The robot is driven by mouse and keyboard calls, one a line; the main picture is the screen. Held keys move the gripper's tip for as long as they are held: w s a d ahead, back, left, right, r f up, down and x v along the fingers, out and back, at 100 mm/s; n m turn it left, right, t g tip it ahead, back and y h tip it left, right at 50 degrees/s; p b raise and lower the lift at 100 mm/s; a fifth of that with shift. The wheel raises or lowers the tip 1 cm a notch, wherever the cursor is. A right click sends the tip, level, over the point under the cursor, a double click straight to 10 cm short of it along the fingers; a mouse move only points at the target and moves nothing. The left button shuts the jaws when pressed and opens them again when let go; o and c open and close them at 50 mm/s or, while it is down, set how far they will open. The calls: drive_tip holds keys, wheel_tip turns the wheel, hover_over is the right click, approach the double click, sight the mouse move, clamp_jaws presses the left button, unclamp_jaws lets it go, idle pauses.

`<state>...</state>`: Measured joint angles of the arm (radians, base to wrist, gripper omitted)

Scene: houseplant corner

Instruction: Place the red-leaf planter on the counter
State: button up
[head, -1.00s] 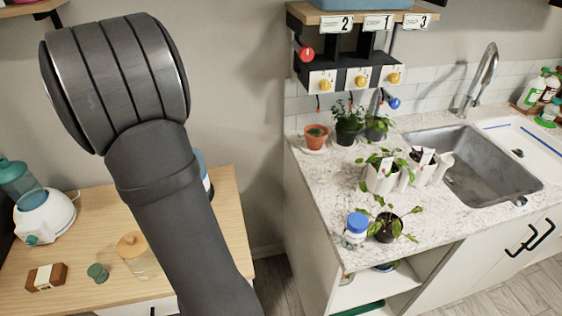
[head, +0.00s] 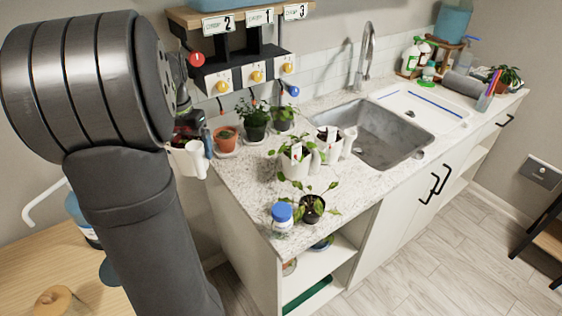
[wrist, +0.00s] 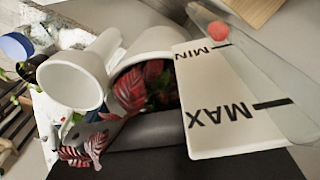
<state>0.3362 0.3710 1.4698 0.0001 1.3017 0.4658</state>
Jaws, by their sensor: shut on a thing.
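The red-leaf planter (head: 187,160) is a white pot with a side tube, just left of the counter's back left corner in the head view. In the wrist view the planter (wrist: 155,42) fills the middle, tilted in the picture, with dark red leaves and a MIN/MAX water gauge. My gripper (head: 184,124) is shut on the planter and holds it up, apart from the counter. My arm hides much of the gripper, and the exact grip is unclear. The speckled white counter (head: 235,185) is right of the planter.
A terracotta pot (head: 226,138) and dark potted plants (head: 255,131) stand along the counter's back. White planters (head: 293,164), a blue-lidded jar (head: 282,218) and a dark pot (head: 312,209) stand nearer the front. The sink (head: 378,135) is right. The left front counter strip is bare.

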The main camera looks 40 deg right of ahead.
drive_tip(key=s+d+f+m, duration=0.1)
drive_tip(key=s+d+m, duration=0.8)
drive_tip(key=s+d, duration=1)
drive_tip(key=shift+w+a+f, duration=0.5)
drive_tip(key=shift+w+f, duration=1.4)
drive_tip(key=shift+w, duration=0.1)
drive_tip(key=shift+w+a+f, duration=0.5)
drive_tip(key=shift+w+f, duration=1.35)
drive_tip(key=shift+w, duration=0.1)
drive_tip(key=shift+w+a+f, duration=0.5)
drive_tip(key=shift+w+f, duration=1.4)
drive_tip(key=shift+w, duration=0.1)
drive_tip(key=shift+f, duration=0.1)
drive_tip(key=o, duration=1.1)
drive_tip(key=shift+f, duration=0.1)
drive_tip(key=shift+c, duration=0.2)
wheel_tip(320, 180, up, 12)
drive_tip(key=shift+r, duration=0.2)
drive_tip(key=shift+f, duration=0.15)
